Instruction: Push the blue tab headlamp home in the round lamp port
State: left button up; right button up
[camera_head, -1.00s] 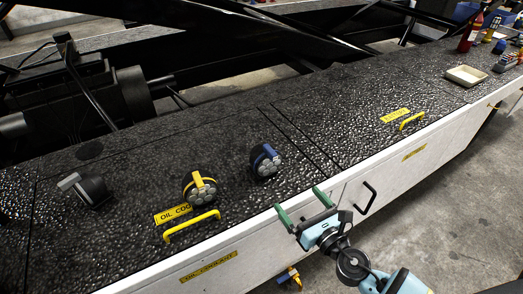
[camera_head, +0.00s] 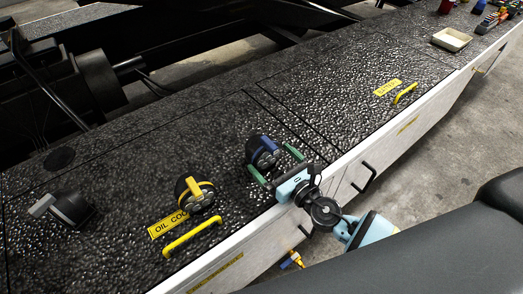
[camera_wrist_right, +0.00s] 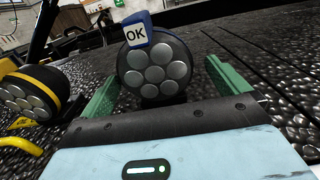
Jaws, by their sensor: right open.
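The blue tab headlamp (camera_head: 263,152) is a round black lamp with a blue tab, standing on the black textured deck. In the right wrist view its face of several round lenses (camera_wrist_right: 154,68) faces me, with the blue tab on top marked OK. My right gripper (camera_head: 274,164) is open, its green fingers pointing at the headlamp. In the right wrist view the fingers lie to either side of the lamp's lower part, with gaps visible. The round lamp port cannot be made out. My left gripper is not in view.
A yellow-banded headlamp (camera_head: 195,194) stands to the left, beside a yellow handle (camera_head: 192,236). A black lamp with a grey tab (camera_head: 70,208) is farther left. A cream tray (camera_head: 451,39) and bottles stand at the far right. The deck between is mostly clear.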

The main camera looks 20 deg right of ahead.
aim_at(258, 148)
jog(key=shift+a+x, duration=0.15)
jog(key=shift+x, duration=1.45)
jog(key=shift+a+x, duration=0.15)
jog(key=shift+x, duration=1.5)
jog(key=shift+s, duration=0.15)
jog(key=c, duration=1.1)
